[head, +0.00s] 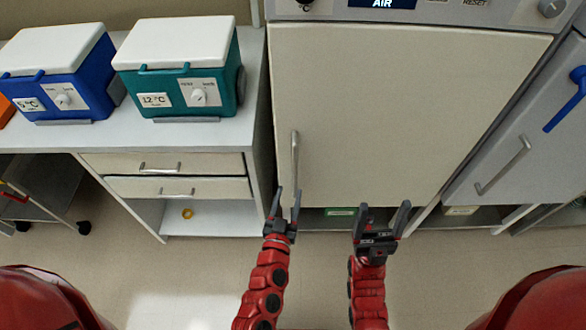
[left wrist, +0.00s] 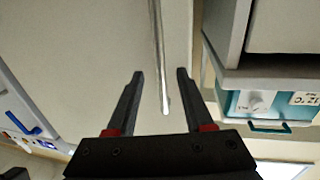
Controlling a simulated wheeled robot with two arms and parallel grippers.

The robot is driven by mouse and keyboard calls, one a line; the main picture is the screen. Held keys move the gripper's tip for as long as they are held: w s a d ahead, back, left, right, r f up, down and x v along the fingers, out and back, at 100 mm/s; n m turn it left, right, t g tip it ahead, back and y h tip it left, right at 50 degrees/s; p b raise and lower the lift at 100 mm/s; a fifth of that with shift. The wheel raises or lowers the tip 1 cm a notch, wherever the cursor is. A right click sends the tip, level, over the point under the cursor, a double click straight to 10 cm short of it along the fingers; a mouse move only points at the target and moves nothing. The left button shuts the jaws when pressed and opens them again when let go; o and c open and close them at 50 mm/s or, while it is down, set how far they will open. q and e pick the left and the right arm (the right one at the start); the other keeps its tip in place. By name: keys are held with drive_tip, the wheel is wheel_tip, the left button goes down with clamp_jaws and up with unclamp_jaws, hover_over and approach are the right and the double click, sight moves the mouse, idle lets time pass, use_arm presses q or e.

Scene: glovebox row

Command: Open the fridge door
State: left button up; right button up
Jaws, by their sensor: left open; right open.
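The fridge door (head: 390,110) is a large cream panel, shut, in the middle of the head view. Its vertical metal handle (head: 294,158) is near the door's left edge. My left gripper (head: 288,190) is open and empty, with its fingertips close to the handle's lower end. In the left wrist view the handle (left wrist: 159,60) runs down between the two open fingers (left wrist: 160,74); I cannot tell how far in front of them it is. My right gripper (head: 384,206) is open and empty, in front of the door's lower edge, right of the left gripper.
A control panel (head: 435,10) is above the door. Left is a counter with a blue box (head: 60,75), a teal box (head: 185,65) and drawers (head: 165,165). Right is a grey door with a handle (head: 503,165). The floor (head: 200,280) in front is clear.

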sight(294, 174)
use_arm(q)
drive_tip(key=w, duration=0.2)
drive_tip(key=w+d, duration=0.1)
drive_tip(key=w, duration=0.2)
drive_tip(key=w+p, duration=0.1)
drive_tip(key=w, duration=0.2)
drive_tip(key=shift+w+d, duration=0.2)
drive_tip(key=shift+d, duration=0.1)
clamp_jaws()
idle(1.0)
